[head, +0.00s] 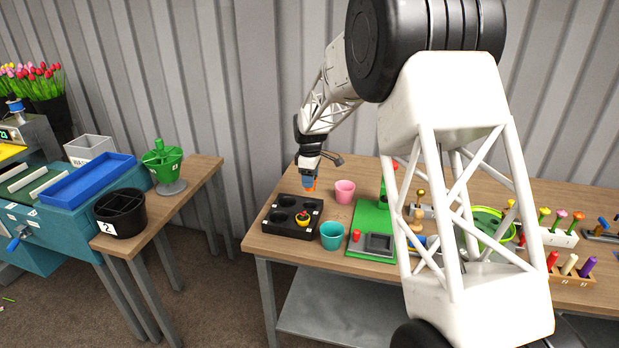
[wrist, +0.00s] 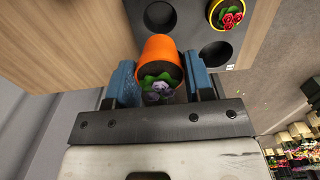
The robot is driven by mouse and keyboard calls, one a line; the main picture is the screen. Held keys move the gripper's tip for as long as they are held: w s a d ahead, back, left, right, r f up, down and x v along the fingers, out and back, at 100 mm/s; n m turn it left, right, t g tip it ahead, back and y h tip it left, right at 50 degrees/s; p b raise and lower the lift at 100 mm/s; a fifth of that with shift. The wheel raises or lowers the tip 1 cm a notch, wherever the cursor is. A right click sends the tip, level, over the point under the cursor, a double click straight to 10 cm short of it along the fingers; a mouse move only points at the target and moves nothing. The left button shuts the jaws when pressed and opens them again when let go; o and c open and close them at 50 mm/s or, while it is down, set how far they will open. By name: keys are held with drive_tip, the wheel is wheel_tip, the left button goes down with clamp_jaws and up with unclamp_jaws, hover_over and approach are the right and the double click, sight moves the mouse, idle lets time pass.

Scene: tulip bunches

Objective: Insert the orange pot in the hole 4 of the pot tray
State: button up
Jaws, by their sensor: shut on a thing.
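The orange pot (wrist: 157,48) holds a plant with green leaves and purple flowers. My gripper (wrist: 160,82) is shut on it, with a blue finger on each side. In the head view only a little orange of the pot (head: 310,188) shows below my gripper (head: 309,180), above the back right part of the tray. The black pot tray (head: 279,231) lies at the table's left end. The wrist view shows one empty hole (wrist: 160,16) beyond the pot and another (wrist: 215,53) to its right. The pot hides part of the tray. I cannot read the hole numbers.
A yellow pot with red flowers (head: 303,219) sits in the tray's front right hole. A pink pot (head: 345,191) and a teal pot (head: 332,236) stand close to the tray's right. A green fixture (head: 371,217) stands farther right.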

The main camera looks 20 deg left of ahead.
hover_over(310, 200)
drive_tip(key=s, duration=0.3)
drive_tip(key=shift+d+f, duration=0.2)
drive_tip(key=shift+f, duration=1.25)
drive_tip(key=shift+d+f, duration=0.2)
drive_tip(key=shift+f, duration=1.2)
drive_tip(key=shift+f, duration=1.9)
idle(0.4)
drive_tip(key=o, duration=1)
drive_tip(key=shift+r, duration=0.1)
drive_tip(key=shift+r, duration=3.8)
drive_tip(key=shift+d, duration=0.1)
